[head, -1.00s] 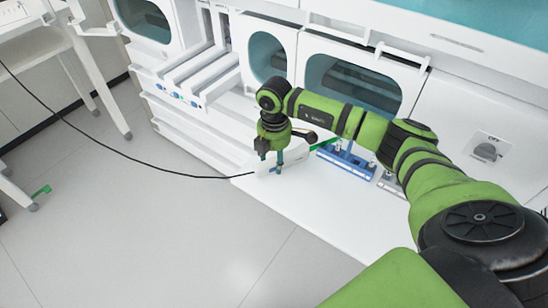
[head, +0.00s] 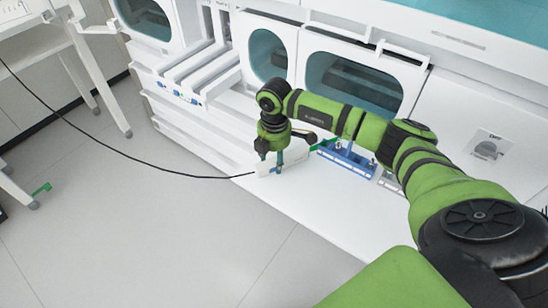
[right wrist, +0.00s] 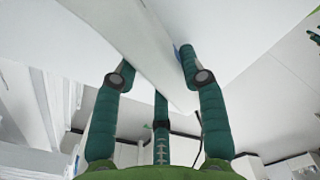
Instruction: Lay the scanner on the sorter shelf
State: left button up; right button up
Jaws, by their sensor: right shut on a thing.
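The white scanner (head: 294,156) is in my right gripper (head: 268,170), low over the front left part of the white sorter shelf (head: 310,208). A black cable runs from the scanner's left end. I cannot tell whether the scanner touches the shelf. In the right wrist view the fingers of my right gripper (right wrist: 160,78) close on both sides of the scanner's white body (right wrist: 150,65). The gripper hides part of the scanner in the head view. My left gripper is out of view.
A blue rack (head: 347,160) stands on the shelf right of the scanner, behind my arm. Windowed white machine doors (head: 350,85) rise behind the shelf. The black cable (head: 120,152) hangs over the floor toward a white table (head: 30,45) at the left. The shelf's front is bare.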

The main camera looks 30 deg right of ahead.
jog(key=o, duration=1.1)
jog(key=shift+o, duration=0.2)
notch_tip(320, 180, up, 12)
jog(key=shift+f, duration=0.1)
dwell(0.7)
